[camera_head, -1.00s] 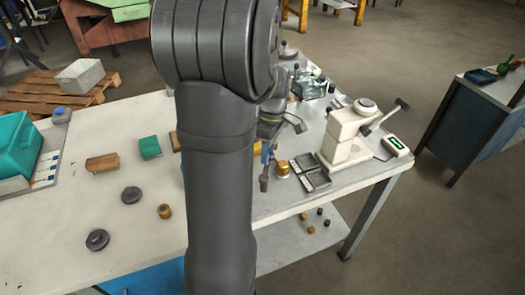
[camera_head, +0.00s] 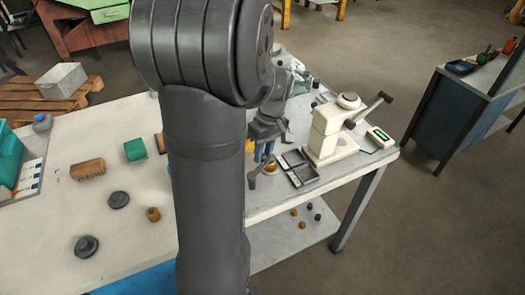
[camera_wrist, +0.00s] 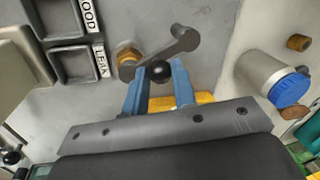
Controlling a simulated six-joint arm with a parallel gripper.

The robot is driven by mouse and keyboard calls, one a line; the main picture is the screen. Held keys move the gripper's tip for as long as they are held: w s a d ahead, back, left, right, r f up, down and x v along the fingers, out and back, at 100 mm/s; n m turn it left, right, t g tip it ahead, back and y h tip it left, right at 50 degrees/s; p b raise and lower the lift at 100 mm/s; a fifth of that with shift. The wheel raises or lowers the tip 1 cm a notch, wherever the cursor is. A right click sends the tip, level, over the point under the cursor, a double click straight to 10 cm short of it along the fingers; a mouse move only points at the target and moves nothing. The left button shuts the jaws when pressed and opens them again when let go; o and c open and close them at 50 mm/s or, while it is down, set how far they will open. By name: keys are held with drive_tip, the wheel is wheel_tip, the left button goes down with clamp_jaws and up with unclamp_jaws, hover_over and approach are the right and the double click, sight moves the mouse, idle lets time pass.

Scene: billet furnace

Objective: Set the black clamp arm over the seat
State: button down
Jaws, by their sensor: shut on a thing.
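My gripper (camera_wrist: 158,85) has two blue fingers, shut on the black ball knob (camera_wrist: 160,71) of the clamp arm. The clamp arm (camera_wrist: 160,53) is a dark grey bar. In the wrist view one rounded end lies across the front of a brass round piece (camera_wrist: 127,52), and the other end points up and right. Whether they touch, I cannot tell. In the head view my gripper (camera_head: 262,154) is beside the brass piece (camera_head: 271,167), with the clamp arm's end (camera_head: 253,181) hanging low on its left. The seat itself is not clearly visible.
Two dark trays (camera_head: 301,175) with labels lie right of the gripper, before a cream lever device (camera_head: 328,135). A yellow block (camera_wrist: 180,101) is behind the fingers. A metal cylinder with a blue cap (camera_wrist: 272,80) stands at the right. My arm hides the middle of the table.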

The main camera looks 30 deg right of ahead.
idle(0.3)
drive_tip(key=c, duration=1.2)
unclamp_jaws()
drive_tip(key=shift+r, duration=0.1)
drive_tip(key=d+r, duration=0.1)
drive_tip(key=r, duration=0.4)
drive_tip(key=d+r, duration=0.1)
drive_tip(key=r, duration=0.5)
drive_tip(key=d+r, duration=0.1)
drive_tip(key=r, duration=0.5)
drive_tip(key=shift+w+d, duration=0.1)
drive_tip(key=shift+w, duration=0.25)
drive_tip(key=a+f, duration=0.1)
drive_tip(key=f, duration=0.4)
drive_tip(key=a+f, duration=0.1)
drive_tip(key=f, duration=0.5)
drive_tip(key=a+f, duration=0.1)
drive_tip(key=f, duration=0.5)
drive_tip(key=shift+s+a+f, duration=0.1)
drive_tip(key=shift+s+f, duration=0.05)
drive_tip(key=shift+s, duration=0.25)
